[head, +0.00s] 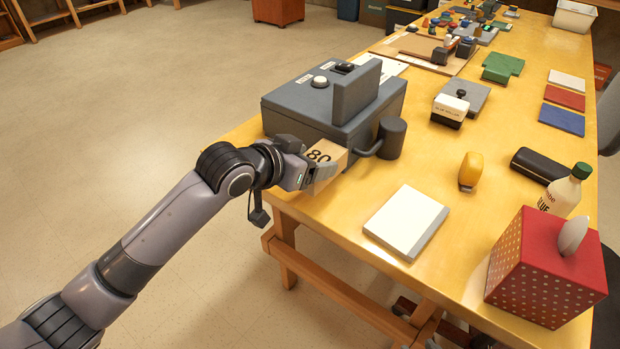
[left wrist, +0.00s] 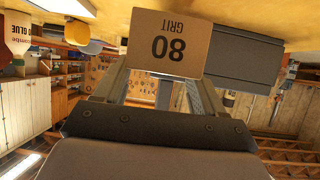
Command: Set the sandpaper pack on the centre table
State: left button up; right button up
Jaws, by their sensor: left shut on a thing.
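The sandpaper pack (head: 325,155) is a tan block marked "80". In the left wrist view the pack (left wrist: 170,42) reads "80 GRIT" and sits between the fingers. My left gripper (head: 312,174) is shut on it at the near left edge of the yellow wooden table (head: 440,160), in front of the grey machine. Whether the pack touches the tabletop is hard to tell. Part of the pack is hidden by the gripper in the head view. My right gripper is in neither view.
The grey machine (head: 290,100) with a handle and cylinder stands just behind the pack. A white-topped pad (head: 405,222), a yellow object (head: 470,170), a glue bottle (head: 565,190) and a red tissue box (head: 545,270) stand to the right. Bare tabletop lies between them.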

pick_arm(q)
jog(key=shift+f, duration=2.25)
jog(key=shift+f, duration=0.15)
jog(key=o, duration=1.2)
jog(key=shift+c, duration=0.2)
jog(key=shift+s+a+r, duration=0.1)
jog(key=shift+s+r, duration=0.05)
jog(key=shift+r, duration=0.05)
jog(key=v, duration=1.1)
jog(key=shift+s+a, duration=0.2)
jog(key=shift+s, duration=0.05)
